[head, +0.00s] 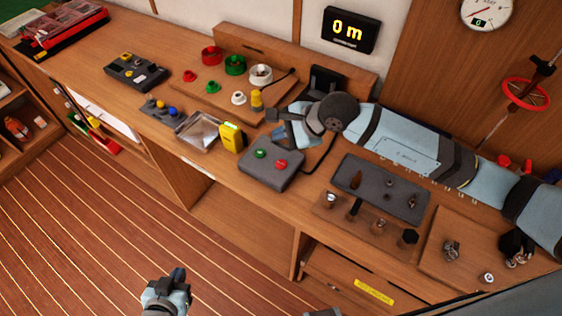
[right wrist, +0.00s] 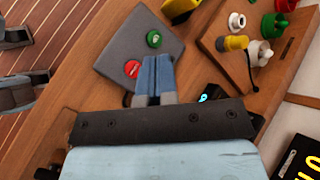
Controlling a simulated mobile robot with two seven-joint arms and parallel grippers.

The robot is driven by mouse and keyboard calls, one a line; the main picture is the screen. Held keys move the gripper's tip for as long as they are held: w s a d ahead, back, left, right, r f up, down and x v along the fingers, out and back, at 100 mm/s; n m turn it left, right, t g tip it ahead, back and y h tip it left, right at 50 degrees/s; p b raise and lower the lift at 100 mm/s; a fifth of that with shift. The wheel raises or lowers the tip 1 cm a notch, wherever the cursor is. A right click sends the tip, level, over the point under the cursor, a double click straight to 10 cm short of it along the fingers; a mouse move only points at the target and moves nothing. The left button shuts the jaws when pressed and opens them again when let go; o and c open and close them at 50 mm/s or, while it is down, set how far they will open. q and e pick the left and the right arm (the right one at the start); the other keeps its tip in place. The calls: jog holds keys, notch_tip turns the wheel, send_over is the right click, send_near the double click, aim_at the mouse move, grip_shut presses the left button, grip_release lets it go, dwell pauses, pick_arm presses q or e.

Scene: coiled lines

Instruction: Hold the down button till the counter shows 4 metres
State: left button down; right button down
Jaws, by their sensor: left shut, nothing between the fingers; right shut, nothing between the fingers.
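The counter (head: 350,30) on the wall shows 0 m in yellow digits. A grey control box (head: 262,178) lies on the bench with a green button (head: 260,153) and a red button (head: 281,164). The right wrist view also shows the green button (right wrist: 154,39) and the red button (right wrist: 132,68); I cannot read which is down. My right gripper (head: 281,138) is shut and empty, just behind the box. In the wrist view its fingertips (right wrist: 155,62) are beside the red button, apart from it. My left gripper (head: 175,280) is shut and empty over the floor.
A yellow device (head: 231,137) and a clear tray (head: 198,133) stand left of the box. Behind is a board with red, green and white spools (head: 235,65). A dark tray (head: 380,188) with small parts lies to the right. A cable runs from the box.

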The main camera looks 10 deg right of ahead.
aim_at(281, 165)
jog(key=shift+f, duration=0.15)
notch_tip(281, 165, down, 8)
jog(key=b, duration=0.4)
jog(key=shift+f+b, duration=0.3)
jog(key=shift+b, duration=0.1)
dwell(0.8)
dwell(0.7)
jog(key=shift+f+b, duration=0.4)
jog(key=shift+b, duration=0.1)
